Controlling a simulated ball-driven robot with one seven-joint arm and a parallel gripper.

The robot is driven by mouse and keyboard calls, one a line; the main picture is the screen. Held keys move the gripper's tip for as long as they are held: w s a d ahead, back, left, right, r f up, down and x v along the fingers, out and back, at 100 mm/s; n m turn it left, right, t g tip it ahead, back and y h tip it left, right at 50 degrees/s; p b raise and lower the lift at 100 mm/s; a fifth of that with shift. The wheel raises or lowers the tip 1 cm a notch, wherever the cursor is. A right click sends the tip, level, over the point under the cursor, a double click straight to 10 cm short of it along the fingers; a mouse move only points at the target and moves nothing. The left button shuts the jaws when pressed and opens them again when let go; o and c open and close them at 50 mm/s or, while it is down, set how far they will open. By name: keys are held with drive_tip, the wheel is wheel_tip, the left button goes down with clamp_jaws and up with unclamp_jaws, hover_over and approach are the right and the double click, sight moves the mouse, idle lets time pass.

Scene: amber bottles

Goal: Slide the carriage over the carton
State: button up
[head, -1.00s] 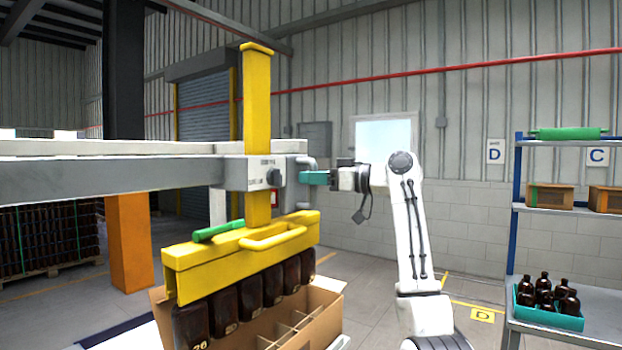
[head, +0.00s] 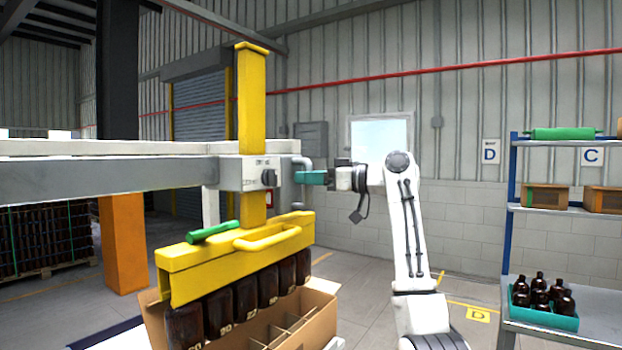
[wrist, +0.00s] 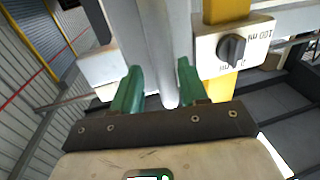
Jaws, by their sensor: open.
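The grey carriage (head: 240,173) sits on a horizontal rail, with a black knob (head: 269,178) and a grey handle (head: 306,164) on its right side. A yellow mast (head: 251,100) passes through it down to a yellow lifting head (head: 185,262). A row of amber bottles (head: 246,296) hangs under the head. The open cardboard carton (head: 320,305) with empty divider cells lies low, right of the bottles in the head view. My gripper (head: 312,178) is at the handle; in the wrist view its green fingers (wrist: 160,85) are open, one each side of the grey handle bar (wrist: 160,45).
The grey rail (head: 100,178) runs left from the carriage. A green lever (head: 212,232) and yellow loop handle (head: 272,236) sit on the lifting head. A shelf (head: 552,207) at right holds boxes and a teal tray (head: 543,318) of bottles. An orange post (head: 124,243) stands left.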

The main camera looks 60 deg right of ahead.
drive_tip(key=b+v, duration=0.3)
drive_tip(key=v, duration=0.7)
drive_tip(key=shift+s, duration=0.35)
drive_tip(key=shift+d+f, duration=0.1)
